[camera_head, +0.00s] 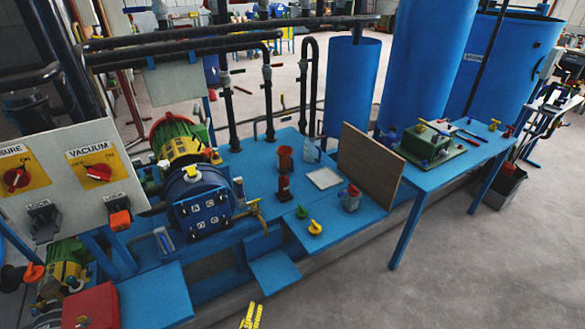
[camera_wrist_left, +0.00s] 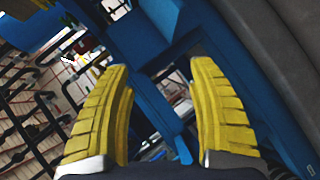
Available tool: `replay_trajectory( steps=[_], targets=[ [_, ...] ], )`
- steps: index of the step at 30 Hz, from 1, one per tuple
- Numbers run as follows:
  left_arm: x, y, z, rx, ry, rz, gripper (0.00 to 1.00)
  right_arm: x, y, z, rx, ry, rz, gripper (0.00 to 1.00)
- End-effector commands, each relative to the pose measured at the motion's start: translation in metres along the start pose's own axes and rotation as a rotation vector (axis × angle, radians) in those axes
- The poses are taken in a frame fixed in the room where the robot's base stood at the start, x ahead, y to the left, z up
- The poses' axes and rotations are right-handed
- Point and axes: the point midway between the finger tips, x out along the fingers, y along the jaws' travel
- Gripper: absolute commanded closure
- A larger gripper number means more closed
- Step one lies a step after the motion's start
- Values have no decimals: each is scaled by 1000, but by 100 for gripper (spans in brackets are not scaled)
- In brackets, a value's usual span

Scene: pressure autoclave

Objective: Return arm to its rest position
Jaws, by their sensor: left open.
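My left gripper (camera_head: 250,315) shows only as yellow fingertips at the bottom edge of the head view, low in front of the blue bench. The left wrist view shows its two ribbed yellow fingers (camera_wrist_left: 161,72) spread apart with nothing between them. Blue surfaces and dark pipes lie beyond them, tilted in that view. The rest of the left arm is out of the head view. My right gripper is in neither view.
A blue bench carries the autoclave (camera_head: 200,197), two knobs (camera_head: 315,228) and a brown board (camera_head: 369,165). A control panel (camera_head: 65,178) stands at the left, above a red box (camera_head: 92,306). Grey floor (camera_head: 460,270) is clear at the lower right.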

Motion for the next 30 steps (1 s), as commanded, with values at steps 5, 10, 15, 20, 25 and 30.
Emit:
replay_trajectory(
  steps=[5, 10, 15, 20, 25, 30],
  targets=[
    [-31, -94, 58, 442, -222, -147, 41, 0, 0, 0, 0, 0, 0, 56],
    [-82, -184, 92, 781, -442, -247, 41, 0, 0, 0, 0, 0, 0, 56],
    [-148, -270, 109, 1056, -666, -324, 41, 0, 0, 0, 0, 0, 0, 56],
    [-212, -336, 110, 1235, -852, -377, 41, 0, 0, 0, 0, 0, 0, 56],
    [-268, -382, 104, 1324, -980, -420, 41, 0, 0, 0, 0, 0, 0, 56],
    [-299, -404, 98, 1343, -1030, -445, 41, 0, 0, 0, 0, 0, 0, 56]
  ],
)
